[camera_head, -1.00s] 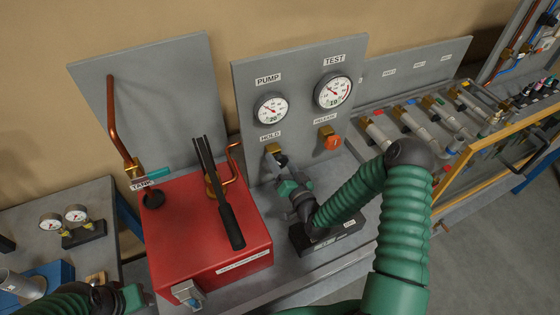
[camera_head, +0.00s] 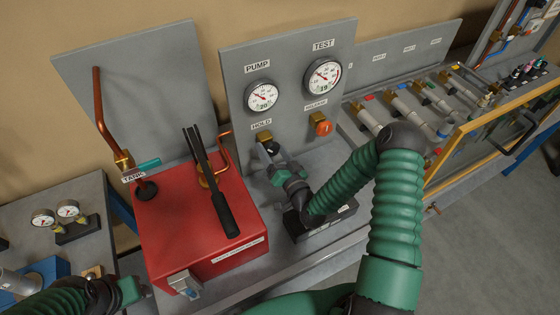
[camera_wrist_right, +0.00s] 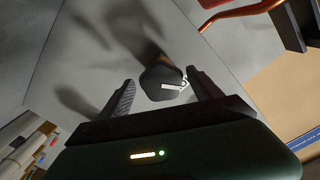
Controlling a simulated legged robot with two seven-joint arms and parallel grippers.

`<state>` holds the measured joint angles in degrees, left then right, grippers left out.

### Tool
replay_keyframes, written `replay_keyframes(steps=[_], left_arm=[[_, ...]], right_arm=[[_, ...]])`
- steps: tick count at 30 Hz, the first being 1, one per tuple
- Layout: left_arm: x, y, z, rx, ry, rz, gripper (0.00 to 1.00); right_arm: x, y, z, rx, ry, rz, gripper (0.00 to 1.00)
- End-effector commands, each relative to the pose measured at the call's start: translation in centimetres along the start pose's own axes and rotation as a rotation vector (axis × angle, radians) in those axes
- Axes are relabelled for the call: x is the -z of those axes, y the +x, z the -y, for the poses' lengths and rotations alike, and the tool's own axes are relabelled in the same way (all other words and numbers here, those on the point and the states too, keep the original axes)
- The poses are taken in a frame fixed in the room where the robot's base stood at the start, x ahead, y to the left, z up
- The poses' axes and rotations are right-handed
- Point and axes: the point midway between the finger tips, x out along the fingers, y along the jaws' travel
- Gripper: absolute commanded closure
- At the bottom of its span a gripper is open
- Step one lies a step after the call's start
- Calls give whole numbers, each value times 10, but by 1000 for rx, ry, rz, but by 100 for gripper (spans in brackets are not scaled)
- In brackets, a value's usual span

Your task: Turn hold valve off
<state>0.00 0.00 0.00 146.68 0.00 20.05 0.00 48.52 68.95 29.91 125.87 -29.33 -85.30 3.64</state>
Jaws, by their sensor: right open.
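The hold valve (camera_head: 267,138) is a brass fitting with a black knob under the HOLD label on the upright grey panel (camera_head: 290,110). My right gripper (camera_head: 277,163) is open just in front of it. In the right wrist view, the dark knob (camera_wrist_right: 160,82) with a pale mark lies between and slightly beyond the two spread fingertips (camera_wrist_right: 163,88). I cannot tell whether the fingers touch it. My left gripper (camera_head: 130,291) shows only partly at the lower left, and its jaws are unclear.
A red pump tank (camera_head: 200,225) with a black-handled lever (camera_head: 222,205) stands left of my right arm. The orange release knob (camera_head: 323,128) is right of the hold valve. Two gauges are above. A copper pipe (camera_head: 103,115) rises at the left.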

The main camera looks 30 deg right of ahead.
Motion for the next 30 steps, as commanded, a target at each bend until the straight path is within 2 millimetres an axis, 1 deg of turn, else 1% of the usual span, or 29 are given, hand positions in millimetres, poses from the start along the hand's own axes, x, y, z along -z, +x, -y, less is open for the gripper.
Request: replay_keyframes(steps=[2,5,12,13,14,15,18,21,23,30], left_arm=[[-1,5,0,0,0,0,51],[-3,13,0,0,0,0,51],[-8,34,0,0,0,0,51],[-7,27,0,0,0,2,51],[-3,8,0,0,0,3,51],[0,-1,0,0,0,1,51],[3,-11,0,0,0,-2,51],[4,-14,0,0,0,-1,51],[4,-15,0,0,0,0,51],[3,-13,0,0,0,1,51]], right_arm=[[-2,-11,-2,-2,0,2,26],[-4,-35,-3,-1,0,3,26],[-6,-107,-5,-5,2,4,26],[-1,-115,-2,-6,4,6,26],[6,-122,4,-8,6,8,26],[7,-131,4,-8,6,9,26],[3,-149,1,-7,5,8,26],[1,-160,0,-4,3,5,26],[0,-163,-1,-4,3,5,26],[-2,-164,-2,-3,1,3,26]])
